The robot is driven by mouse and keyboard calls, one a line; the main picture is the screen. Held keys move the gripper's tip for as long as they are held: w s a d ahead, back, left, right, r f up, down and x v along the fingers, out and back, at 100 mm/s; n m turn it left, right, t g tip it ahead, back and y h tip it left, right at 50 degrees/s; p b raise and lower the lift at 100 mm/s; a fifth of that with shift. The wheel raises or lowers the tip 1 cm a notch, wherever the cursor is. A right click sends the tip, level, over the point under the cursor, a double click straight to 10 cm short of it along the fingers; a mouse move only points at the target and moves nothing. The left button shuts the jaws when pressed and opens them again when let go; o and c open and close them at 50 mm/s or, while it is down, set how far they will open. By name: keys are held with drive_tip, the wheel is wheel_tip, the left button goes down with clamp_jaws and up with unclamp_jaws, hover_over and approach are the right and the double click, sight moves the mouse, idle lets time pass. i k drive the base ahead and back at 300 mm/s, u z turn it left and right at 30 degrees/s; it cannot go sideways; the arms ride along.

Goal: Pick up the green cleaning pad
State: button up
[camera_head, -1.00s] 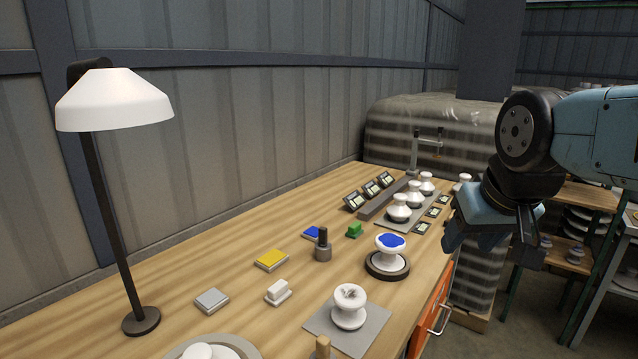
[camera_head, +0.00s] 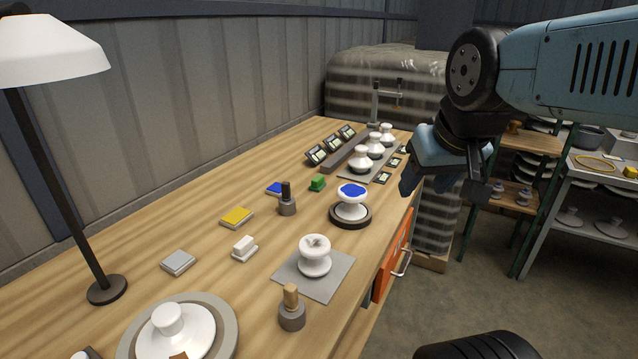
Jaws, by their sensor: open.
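The green cleaning pad (camera_head: 317,183) is a small block on the wooden workbench (camera_head: 150,227). It lies between the blue-topped pad (camera_head: 275,188) and the insulator with a blue top (camera_head: 352,196), with nothing touching it that I can see. My gripper (camera_head: 440,182) hangs open and empty at the right, beyond the bench's right edge in the picture. It is to the right of the green pad and apart from it.
A yellow pad (camera_head: 237,217), white pad (camera_head: 244,248) and grey pad (camera_head: 178,262) lie nearby. A dark-handled tool in a holder (camera_head: 287,200) stands just left of the green pad. White insulators (camera_head: 361,158) stand behind it. A lamp (camera_head: 60,190) stands at left.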

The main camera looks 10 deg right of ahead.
sight(318, 183)
drive_tip(key=k, duration=0.6)
drive_tip(key=z, duration=0.4)
drive_tip(key=i, duration=1.55)
drive_tip(key=u, duration=0.2)
